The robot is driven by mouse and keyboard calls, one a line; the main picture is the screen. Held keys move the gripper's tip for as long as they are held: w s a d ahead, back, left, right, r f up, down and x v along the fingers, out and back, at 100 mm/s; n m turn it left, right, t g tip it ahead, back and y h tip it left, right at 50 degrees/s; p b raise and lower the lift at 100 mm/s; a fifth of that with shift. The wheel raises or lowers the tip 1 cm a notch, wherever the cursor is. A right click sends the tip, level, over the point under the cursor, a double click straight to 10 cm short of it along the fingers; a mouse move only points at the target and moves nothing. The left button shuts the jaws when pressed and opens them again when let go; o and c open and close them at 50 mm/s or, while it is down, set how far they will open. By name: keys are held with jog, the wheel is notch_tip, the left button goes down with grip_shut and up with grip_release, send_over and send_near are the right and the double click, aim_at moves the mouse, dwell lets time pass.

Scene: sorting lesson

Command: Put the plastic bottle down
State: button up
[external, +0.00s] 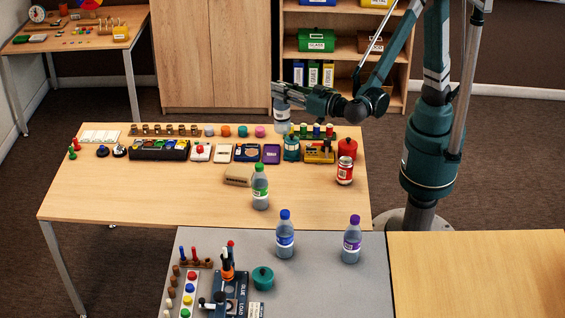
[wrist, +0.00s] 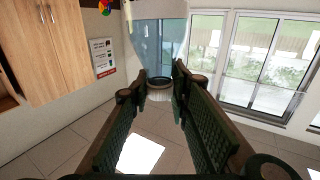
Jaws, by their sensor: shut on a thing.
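My gripper (external: 284,92) is at the end of the arm, over the back edge of the wooden table (external: 205,210). It is shut on a clear, bluish plastic bottle (external: 281,115), which looks roughly upright. The bottle's lower end overlaps the table's back edge in the external view; I cannot tell how high it is. In the wrist view, my gripper's fingers (wrist: 160,90) close around a dark ring at one end of the see-through bottle (wrist: 158,40). The fingers hide part of it.
A green-capped bottle (external: 260,188) and a red can (external: 345,171) stand on the wooden table. Several small items line its back, close to the held bottle. Blue-capped (external: 285,236) and purple-capped (external: 351,240) bottles stand on the grey table (external: 330,285). The wooden table's front left is clear.

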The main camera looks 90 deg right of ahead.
jog(key=w+a+n+t+y, duration=0.1)
jog(key=w+a+n+y, duration=0.2)
jog(key=a, duration=0.4)
jog(key=w+a+n+y, duration=0.2)
jog(key=a+y, duration=0.3)
jog(key=a, duration=0.2)
jog(key=w+a+n+t+y, duration=0.1)
jog(key=w+a+n+y, duration=0.2)
jog(key=a, duration=0.4)
jog(key=s+a+n+g+y, duration=0.2)
jog(key=s+a+n+y, duration=0.1)
jog(key=a+y, duration=0.3)
jog(key=s+a+n+g+y, duration=0.2)
jog(key=a+n+y, duration=0.15)
jog(key=a, duration=0.55)
jog(key=s+a+n+g+y+p, duration=0.1)
jog(key=s+a+n+g+y, duration=0.3)
jog(key=s+g, duration=0.4)
jog(key=s+a+n+g+y, duration=0.2)
jog(key=s+a+n+g, duration=0.3)
jog(key=s+a, duration=0.3)
notch_tip(320, 180, down, 18)
jog(key=s+d, duration=0.1)
jog(key=shift+s+d+g, duration=0.25)
jog(key=shift+s+g, duration=0.15)
